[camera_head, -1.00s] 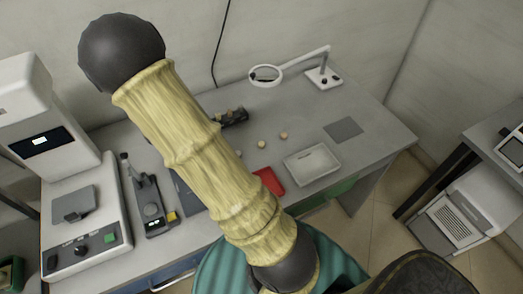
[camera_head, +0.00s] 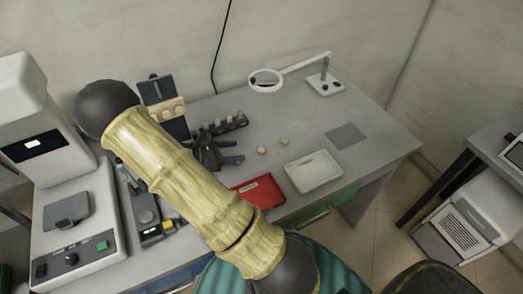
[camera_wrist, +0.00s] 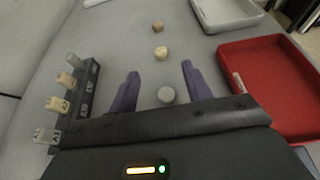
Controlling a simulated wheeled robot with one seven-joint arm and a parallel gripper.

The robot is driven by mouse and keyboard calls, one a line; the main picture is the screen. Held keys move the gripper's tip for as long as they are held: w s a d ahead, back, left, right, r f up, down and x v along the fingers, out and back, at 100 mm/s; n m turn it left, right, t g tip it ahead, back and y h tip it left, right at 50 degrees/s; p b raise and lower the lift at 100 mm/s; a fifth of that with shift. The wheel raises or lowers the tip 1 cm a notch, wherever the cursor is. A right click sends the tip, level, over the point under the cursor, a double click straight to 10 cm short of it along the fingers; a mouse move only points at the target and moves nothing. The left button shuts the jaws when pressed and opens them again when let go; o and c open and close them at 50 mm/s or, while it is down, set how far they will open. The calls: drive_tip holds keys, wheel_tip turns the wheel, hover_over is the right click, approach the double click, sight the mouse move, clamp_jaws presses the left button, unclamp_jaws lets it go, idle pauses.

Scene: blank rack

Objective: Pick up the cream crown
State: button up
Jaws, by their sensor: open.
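My gripper (camera_head: 230,146) is open and low over the table. In the wrist view its two purple fingers (camera_wrist: 160,69) stand apart, with nothing held. A grey round piece (camera_wrist: 166,95) lies between the fingers, near the palm. The cream crown (camera_wrist: 161,53) appears to be the pale yellowish piece just beyond the fingertips, roughly in line with the gap. It also shows in the head view (camera_head: 262,150), to the right of the gripper. A browner tan piece (camera_wrist: 158,27) lies farther out; it shows in the head view (camera_head: 284,141) too.
A dark rack (camera_wrist: 87,90) holding several labelled blocks stands left of the fingers. A red tray (camera_wrist: 236,62) and a white tray (camera_head: 314,185) lie to the right. A magnifier lamp (camera_head: 324,84) and a grey mat (camera_head: 345,136) stand beyond. The table around the loose pieces is clear.

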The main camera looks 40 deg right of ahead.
sight(259, 151)
drive_tip(key=x, duration=0.3)
drive_tip(key=shift+d+f, duration=0.15)
drive_tip(key=shift+d, duration=0.15)
drive_tip(key=x, duration=0.5)
drive_tip(key=shift+f+p, duration=0.3)
drive_tip(key=shift+f, duration=0.15)
drive_tip(key=c, duration=1.1)
